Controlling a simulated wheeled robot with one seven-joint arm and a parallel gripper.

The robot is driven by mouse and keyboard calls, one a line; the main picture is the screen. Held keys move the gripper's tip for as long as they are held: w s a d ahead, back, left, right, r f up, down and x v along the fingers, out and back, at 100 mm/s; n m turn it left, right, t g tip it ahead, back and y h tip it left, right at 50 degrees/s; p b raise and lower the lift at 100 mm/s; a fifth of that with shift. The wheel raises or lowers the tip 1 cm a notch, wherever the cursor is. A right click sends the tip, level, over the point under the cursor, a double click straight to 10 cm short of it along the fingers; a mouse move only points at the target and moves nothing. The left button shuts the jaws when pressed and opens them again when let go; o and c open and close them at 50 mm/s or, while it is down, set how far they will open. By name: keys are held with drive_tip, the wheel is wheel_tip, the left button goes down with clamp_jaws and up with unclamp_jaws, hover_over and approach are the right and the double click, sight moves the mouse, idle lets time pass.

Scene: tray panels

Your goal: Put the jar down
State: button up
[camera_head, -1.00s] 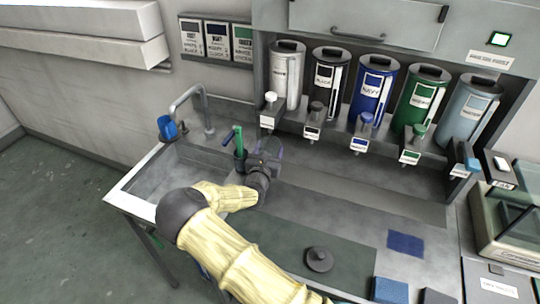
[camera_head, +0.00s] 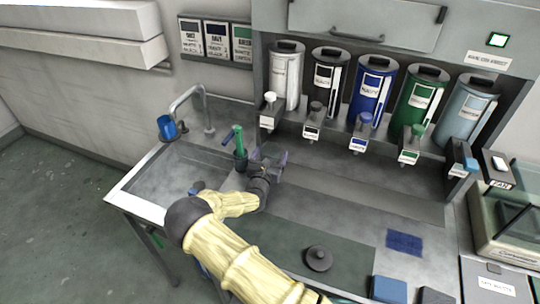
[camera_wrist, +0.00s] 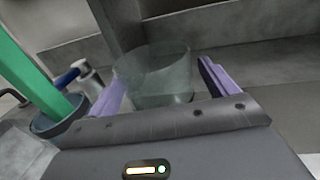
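The jar (camera_wrist: 152,75) is clear, pale glass and stands upright between my gripper's fingers in the wrist view. In the head view it is hard to make out among the fingers. My gripper (camera_head: 270,154) is over the counter, in front of the dispenser bay and just right of the green-handled holder. In the wrist view my gripper (camera_wrist: 165,88) has its two purple fingers spread to either side of the jar. A gap shows between the jar and the right finger. The jar's base is partly hidden by my gripper's body.
A holder with a green-handled tool (camera_head: 239,148) stands close left of my gripper. The sink (camera_head: 165,178) with its tap lies further left. Several labelled canisters (camera_head: 371,92) line the back. A dark round lid (camera_head: 319,258) lies on the front mat.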

drive_tip(key=shift+s+r, duration=0.1)
drive_tip(key=shift+r, duration=0.05)
drive_tip(key=b+v, duration=0.1)
drive_tip(key=v, duration=1.1)
idle(0.5)
